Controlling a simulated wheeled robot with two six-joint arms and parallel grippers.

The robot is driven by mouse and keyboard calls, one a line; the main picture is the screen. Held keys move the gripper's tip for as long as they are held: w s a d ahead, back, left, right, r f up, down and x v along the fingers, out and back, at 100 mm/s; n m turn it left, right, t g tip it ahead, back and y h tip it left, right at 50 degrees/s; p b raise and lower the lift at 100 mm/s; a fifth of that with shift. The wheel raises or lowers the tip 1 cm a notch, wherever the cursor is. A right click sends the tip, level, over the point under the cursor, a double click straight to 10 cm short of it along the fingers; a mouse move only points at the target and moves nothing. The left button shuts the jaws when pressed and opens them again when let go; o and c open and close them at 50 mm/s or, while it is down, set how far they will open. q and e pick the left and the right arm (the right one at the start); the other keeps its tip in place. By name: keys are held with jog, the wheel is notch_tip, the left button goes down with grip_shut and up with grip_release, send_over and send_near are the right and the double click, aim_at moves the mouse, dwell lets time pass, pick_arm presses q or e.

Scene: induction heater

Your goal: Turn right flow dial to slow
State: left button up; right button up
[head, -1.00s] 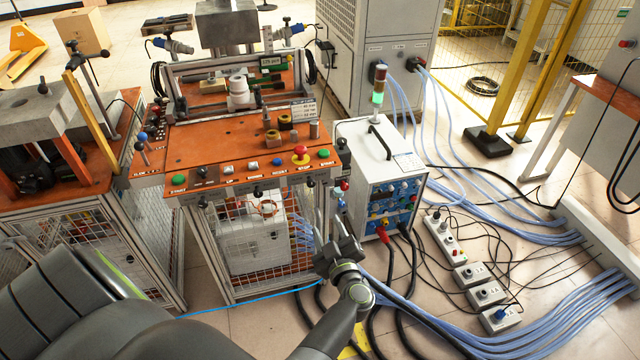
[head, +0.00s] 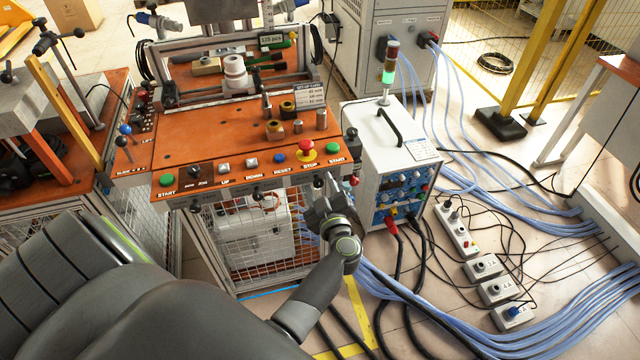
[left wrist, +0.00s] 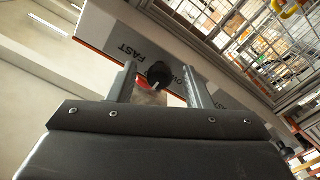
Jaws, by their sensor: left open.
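The right flow dial (left wrist: 159,74) is a black round knob on a grey panel strip in the left wrist view. The word FAST is printed to its left, and the partly hidden letters "OW" show to its right. My left gripper (left wrist: 157,82) is open, with one finger on each side of the knob; I cannot tell whether they touch it. In the head view my left gripper (head: 328,194) is just below the front right corner of the orange control table (head: 215,135). There the dial is not clearly visible. My right gripper is not in view.
A red STOP button (head: 306,147) and a green START button (head: 333,148) sit just above the gripper. The white power unit (head: 375,140) stands close on the right, with hoses and cables below it. Several socket boxes (head: 497,291) lie on the floor.

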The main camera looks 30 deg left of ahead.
pick_arm(q)
jog(key=shift+s+r, duration=0.1)
jog(key=shift+d, duration=0.1)
jog(key=shift+c, duration=1.2)
jog(key=c, duration=0.7)
jog(key=shift+c, duration=0.2)
